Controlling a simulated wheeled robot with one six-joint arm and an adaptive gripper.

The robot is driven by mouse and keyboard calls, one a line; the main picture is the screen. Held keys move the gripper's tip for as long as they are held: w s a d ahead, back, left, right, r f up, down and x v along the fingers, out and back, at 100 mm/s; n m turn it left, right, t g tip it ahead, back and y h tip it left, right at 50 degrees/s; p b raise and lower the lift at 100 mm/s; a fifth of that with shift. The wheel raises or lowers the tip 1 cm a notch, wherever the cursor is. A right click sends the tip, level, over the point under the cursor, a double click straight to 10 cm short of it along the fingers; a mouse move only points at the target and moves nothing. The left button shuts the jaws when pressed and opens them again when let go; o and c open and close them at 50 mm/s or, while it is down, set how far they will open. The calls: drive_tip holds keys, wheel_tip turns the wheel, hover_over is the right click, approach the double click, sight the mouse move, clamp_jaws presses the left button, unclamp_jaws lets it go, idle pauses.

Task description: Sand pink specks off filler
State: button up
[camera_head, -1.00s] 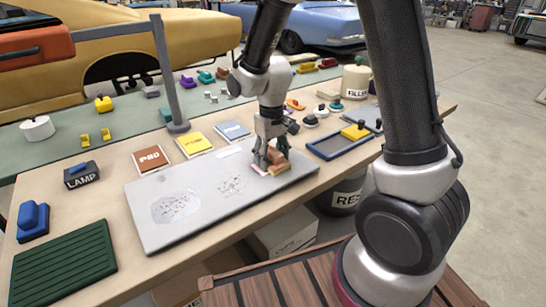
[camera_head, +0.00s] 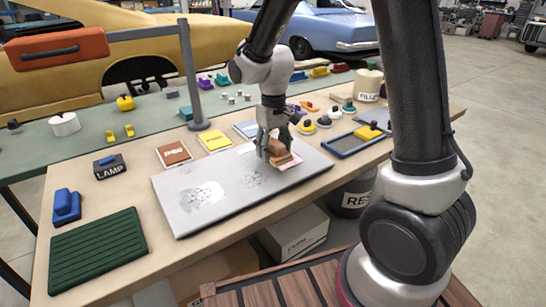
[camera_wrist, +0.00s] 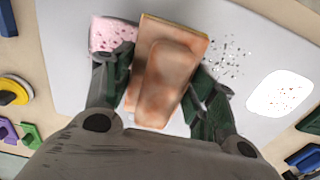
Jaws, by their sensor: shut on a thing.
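My gripper (camera_head: 270,145) is shut on a brown sanding block (camera_head: 281,153), which also fills the middle of the wrist view (camera_wrist: 165,70). The block is over the right part of a light grey panel (camera_head: 240,200); I cannot tell whether it touches the panel. A pink speckled piece (camera_wrist: 112,35) shows beside the block, partly hidden by a finger. A pale filler patch (camera_head: 202,195) with red specks lies on the panel's left part; it is white in the wrist view (camera_wrist: 280,93). Dark specks (camera_wrist: 228,55) lie between that patch and the block.
Brown, yellow and blue sandpaper packs (camera_head: 214,139) lie behind the panel. A LAMP box (camera_head: 110,167), a blue tool (camera_head: 67,207) and a green ribbed mat (camera_head: 97,250) are at left. A grey post (camera_head: 190,80) rises behind.

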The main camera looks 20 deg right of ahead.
sight(274, 140)
drive_tip(key=shift+r, duration=2.3)
